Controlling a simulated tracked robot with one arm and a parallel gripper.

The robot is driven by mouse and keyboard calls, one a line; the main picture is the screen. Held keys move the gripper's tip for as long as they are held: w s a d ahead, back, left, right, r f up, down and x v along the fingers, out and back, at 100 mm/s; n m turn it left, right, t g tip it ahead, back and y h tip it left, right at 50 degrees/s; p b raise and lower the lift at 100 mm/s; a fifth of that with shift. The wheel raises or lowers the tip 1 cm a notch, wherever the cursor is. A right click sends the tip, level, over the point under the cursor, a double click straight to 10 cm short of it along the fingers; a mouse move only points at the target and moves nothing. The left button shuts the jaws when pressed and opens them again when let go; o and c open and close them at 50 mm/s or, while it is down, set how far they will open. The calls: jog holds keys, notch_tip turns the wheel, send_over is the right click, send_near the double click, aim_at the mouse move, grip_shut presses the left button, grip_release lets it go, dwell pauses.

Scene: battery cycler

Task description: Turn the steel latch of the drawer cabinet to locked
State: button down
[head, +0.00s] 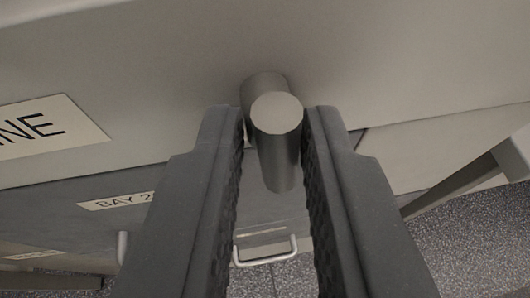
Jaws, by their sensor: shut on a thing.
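The steel latch (277,115) is a round grey metal piece on the cabinet's pale front, in the upper middle of the head view. Its lever extends downward in the picture, between my fingers. My gripper (273,130) has its two dark ribbed fingers on either side of the latch and is shut on it. The drawer cabinet (400,60) fills the upper part of the view. The locked and unlocked marks are not visible, so the latch's setting cannot be read.
A label ending in "NE" (45,132) is on the front at left. Below is a darker drawer with a "BAY 2" label (115,200) and a bar handle (265,254). A grey leg or frame bar (465,185) stands at right over speckled floor (470,240).

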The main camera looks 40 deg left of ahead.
jog(key=shift+w+d+r, duration=0.15)
jog(key=shift+w+d, duration=0.05)
jog(key=shift+d, duration=0.05)
jog(key=c, duration=1.5)
grip_release()
jog(key=shift+a, duration=0.1)
jog(key=shift+s, duration=0.15)
jog(key=b+v, duration=0.3)
jog(key=v, duration=1)
jog(key=shift+s+d, duration=0.15)
jog(key=shift+d, duration=0.15)
